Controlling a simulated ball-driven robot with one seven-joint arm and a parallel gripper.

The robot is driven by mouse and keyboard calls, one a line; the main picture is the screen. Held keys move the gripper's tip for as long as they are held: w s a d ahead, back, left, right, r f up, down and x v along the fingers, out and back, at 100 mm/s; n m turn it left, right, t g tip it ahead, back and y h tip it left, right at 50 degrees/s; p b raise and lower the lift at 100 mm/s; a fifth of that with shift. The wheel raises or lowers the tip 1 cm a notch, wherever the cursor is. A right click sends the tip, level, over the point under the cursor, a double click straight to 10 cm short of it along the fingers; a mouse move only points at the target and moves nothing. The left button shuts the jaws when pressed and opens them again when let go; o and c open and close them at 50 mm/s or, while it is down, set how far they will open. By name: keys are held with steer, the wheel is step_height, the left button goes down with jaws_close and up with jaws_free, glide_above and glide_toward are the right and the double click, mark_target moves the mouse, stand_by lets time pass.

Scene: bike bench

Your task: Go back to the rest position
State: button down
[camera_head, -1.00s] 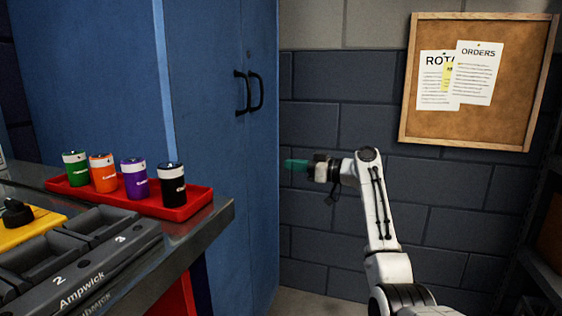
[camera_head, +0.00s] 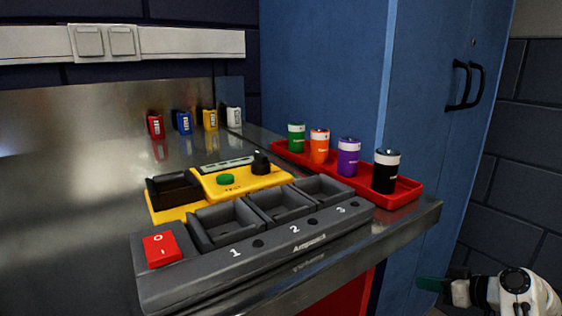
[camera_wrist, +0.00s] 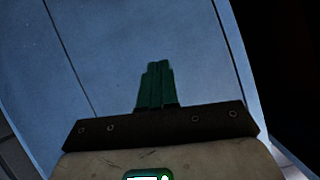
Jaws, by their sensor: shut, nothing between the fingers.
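My gripper (camera_head: 432,285) has green fingers and shows at the lower right of the head view, in front of the blue cabinet and to the right of the bench's end. In the wrist view the gripper's green fingers (camera_wrist: 155,83) lie together, shut and empty. The blue cabinet (camera_wrist: 120,45) fills most of the background there. Only the last part of my arm shows in the head view.
The steel bench (camera_head: 424,214) carries a grey charger (camera_head: 260,262) with numbered bays, a yellow tester (camera_head: 240,183) and a red tray (camera_head: 408,191) holding green, orange, purple and black cylinders. Small coloured packs stand behind. The cabinet has black handles (camera_head: 466,85).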

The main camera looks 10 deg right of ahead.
steer(key=s+a+f+g+h, duration=0.1)
steer(key=s+a+f+g, duration=0.4)
steer(key=s+a+f, duration=0.9)
steer(key=s+a+f+m+g+h, duration=0.1)
steer(key=s+a+g+h, duration=0.15)
steer(key=s, duration=0.85)
steer(key=s+a+f+m+g+h, duration=0.1)
steer(key=s+a+f+g+h, duration=0.15)
steer(key=s, duration=0.85)
step_height(320, 180, up, 32)
steer(key=y+p, duration=0.1)
steer(key=p, duration=3)
steer(key=shift+w+a, duration=0.15)
steer(key=shift+a, duration=0.05)
steer(key=shift+d, duration=0.1)
